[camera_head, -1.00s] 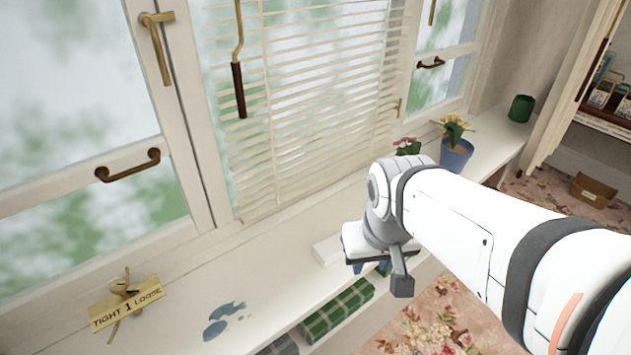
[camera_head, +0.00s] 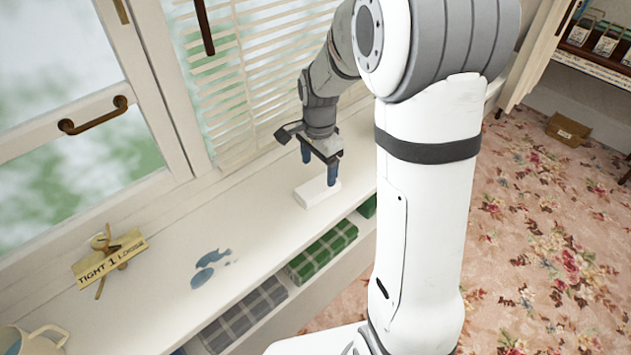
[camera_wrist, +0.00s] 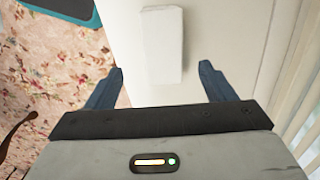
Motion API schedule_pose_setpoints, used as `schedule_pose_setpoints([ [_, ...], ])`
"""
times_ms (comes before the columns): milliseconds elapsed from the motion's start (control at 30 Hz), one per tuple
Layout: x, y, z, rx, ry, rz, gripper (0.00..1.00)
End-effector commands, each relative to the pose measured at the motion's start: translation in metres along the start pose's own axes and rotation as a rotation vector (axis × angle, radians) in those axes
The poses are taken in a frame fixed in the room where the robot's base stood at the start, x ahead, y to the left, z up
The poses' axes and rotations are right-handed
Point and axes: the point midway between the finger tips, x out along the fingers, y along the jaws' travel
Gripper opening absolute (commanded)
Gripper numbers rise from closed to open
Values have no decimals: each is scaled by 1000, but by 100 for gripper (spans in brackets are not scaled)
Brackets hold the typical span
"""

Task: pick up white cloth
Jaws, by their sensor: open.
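The white cloth (camera_head: 316,194) looks like a flat, folded white block lying on the white window sill (camera_head: 160,310). In the wrist view the cloth (camera_wrist: 162,45) is upright in the upper middle, ahead of the fingertips and between their lines. My gripper (camera_head: 318,167) points down with its two blue fingers apart, just above and behind the cloth. The gripper in the wrist view (camera_wrist: 161,68) is open with nothing between its fingers. Whether a finger touches the cloth cannot be told.
A blue spill (camera_head: 208,268) and a wooden "TIGHT 1 LOOSE" sign (camera_head: 110,257) lie left on the sill. Green plaid cloth (camera_head: 322,251) and grey plaid cloth (camera_head: 245,314) sit on the shelf below. Window blinds (camera_head: 240,90) stand close behind the gripper. A mug (camera_head: 35,342) is front left.

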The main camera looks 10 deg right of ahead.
Motion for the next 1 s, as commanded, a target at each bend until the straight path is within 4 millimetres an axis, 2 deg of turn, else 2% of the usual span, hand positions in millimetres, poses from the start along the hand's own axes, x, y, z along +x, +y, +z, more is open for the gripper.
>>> schedule_pose_setpoints([
  [367, 40, -2, -2, 17, -2, 5, 76],
  [600, 74, -3, -2, 15, -3, 6, 76],
  [900, 80, -3, -3, 15, -1, 2, 76],
  [1000, 80, -3, -3, 15, -1, 2, 69],
])
